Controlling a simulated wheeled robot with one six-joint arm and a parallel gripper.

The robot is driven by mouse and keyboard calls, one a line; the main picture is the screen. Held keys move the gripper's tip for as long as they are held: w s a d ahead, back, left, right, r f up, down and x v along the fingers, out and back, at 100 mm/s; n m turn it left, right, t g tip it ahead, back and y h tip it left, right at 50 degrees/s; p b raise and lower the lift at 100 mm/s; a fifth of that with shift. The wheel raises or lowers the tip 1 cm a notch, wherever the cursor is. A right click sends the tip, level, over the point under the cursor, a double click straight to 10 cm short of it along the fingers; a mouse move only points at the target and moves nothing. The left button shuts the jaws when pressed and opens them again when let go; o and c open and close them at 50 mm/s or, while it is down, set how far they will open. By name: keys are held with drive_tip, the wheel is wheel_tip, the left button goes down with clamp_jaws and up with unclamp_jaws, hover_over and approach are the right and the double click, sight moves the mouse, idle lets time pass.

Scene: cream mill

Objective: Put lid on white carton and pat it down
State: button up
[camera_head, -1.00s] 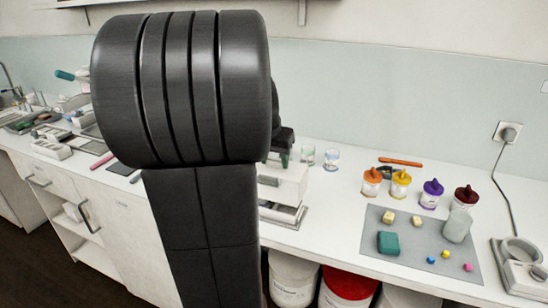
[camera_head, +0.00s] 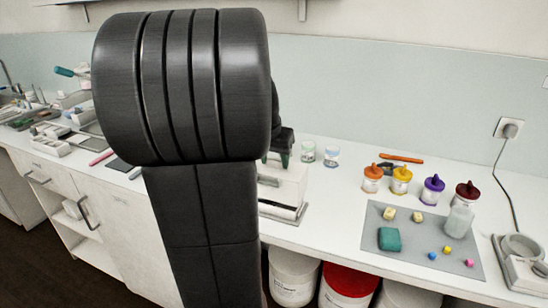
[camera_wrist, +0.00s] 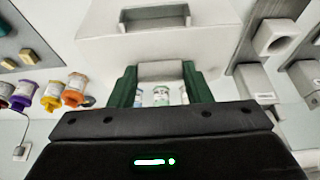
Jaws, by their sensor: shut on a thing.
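My gripper (camera_wrist: 160,76) has dark green fingers shut on a pale grey bar, which looks like the grip of the lid (camera_wrist: 162,69). A big white box-shaped body with a grey recess (camera_wrist: 155,18) lies right beyond the fingers in the wrist view. In the head view the gripper (camera_head: 281,152) is partly hidden behind my arm, just above this white body (camera_head: 288,186). A grey-edged base (camera_head: 284,213) shows below it. I cannot tell where the lid ends and the white carton begins, or whether the lid is fully seated.
Two small jars (camera_head: 331,156) stand behind on the counter. Capped pots, including an orange one (camera_head: 372,178), stand to the right. A grey mat (camera_head: 405,250) bears a teal block (camera_head: 389,239), small cubes and a translucent bottle (camera_head: 459,221). Buckets (camera_head: 347,285) stand below the counter.

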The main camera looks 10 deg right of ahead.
sight(274, 168)
drive_tip(key=shift+f+b, duration=0.6)
drive_tip(key=shift+f, duration=0.3)
drive_tip(key=shift+f, duration=0.25)
idle(0.5)
drive_tip(key=shift+f+b, duration=0.25)
drive_tip(key=shift+b, duration=0.05)
drive_tip(key=shift+f, duration=0.1)
idle(0.4)
drive_tip(key=shift+f, duration=0.25)
drive_tip(key=o, duration=2)
drive_tip(key=shift+c, duration=0.2)
drive_tip(key=shift+r, duration=0.15)
